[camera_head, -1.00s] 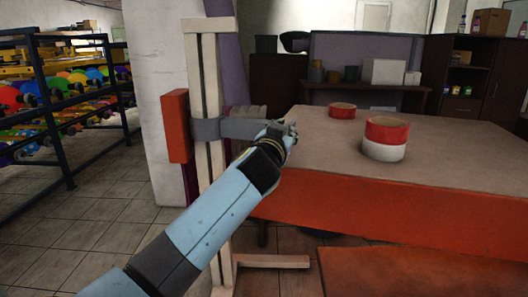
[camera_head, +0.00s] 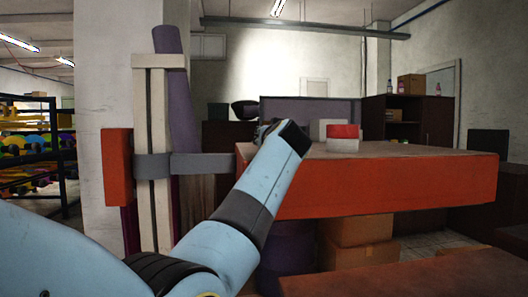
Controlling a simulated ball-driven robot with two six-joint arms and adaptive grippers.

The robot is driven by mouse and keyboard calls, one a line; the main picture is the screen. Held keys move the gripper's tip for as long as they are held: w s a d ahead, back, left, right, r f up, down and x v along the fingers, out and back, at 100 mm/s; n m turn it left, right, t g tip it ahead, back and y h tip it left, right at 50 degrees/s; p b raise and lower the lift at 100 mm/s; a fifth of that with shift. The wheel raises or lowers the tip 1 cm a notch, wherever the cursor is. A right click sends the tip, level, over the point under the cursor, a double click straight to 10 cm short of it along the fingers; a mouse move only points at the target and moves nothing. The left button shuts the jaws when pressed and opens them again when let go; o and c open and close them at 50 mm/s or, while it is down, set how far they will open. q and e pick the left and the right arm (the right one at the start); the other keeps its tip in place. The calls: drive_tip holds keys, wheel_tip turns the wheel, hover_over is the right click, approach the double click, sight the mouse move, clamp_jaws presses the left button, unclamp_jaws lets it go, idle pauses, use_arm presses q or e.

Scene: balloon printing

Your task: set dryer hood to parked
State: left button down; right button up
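The dryer hood appears to be the wide orange slab (camera_head: 400,190) with a flat beige top. A grey arm (camera_head: 203,163) runs from its left end to a collar on a pale upright post (camera_head: 158,200). An orange block (camera_head: 117,165) sits on the collar's other side. My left arm reaches in from the lower left, crossing in front of the slab's left end. My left gripper (camera_head: 268,130) is at that end, near the top edge, mostly hidden behind my wrist. I cannot tell its opening or whether it touches. My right gripper is out of view.
A red and white roll (camera_head: 343,138) stands on the slab's top. Cardboard boxes (camera_head: 358,230) and dark purple cylinders (camera_head: 285,250) are below. A reddish-brown surface (camera_head: 420,275) fills the lower right. Shelves (camera_head: 35,155) stand left; a dark cabinet (camera_head: 408,115) stands behind.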

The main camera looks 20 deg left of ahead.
use_arm(q)
drive_tip(key=shift+r, duration=0.3)
drive_tip(key=c, duration=1.3)
unclamp_jaws()
drive_tip(key=shift+w+d, duration=0.1)
drive_tip(key=shift+w, duration=0.15)
drive_tip(key=shift+c, duration=0.2)
drive_tip(key=shift+o, duration=0.3)
drive_tip(key=shift+w+f, duration=0.1)
drive_tip(key=shift+a+f, duration=0.1)
drive_tip(key=shift+a, duration=0.1)
drive_tip(key=shift+r, duration=0.25)
wheel_tip(320, 180, up, 10)
drive_tip(key=shift+f, duration=0.25)
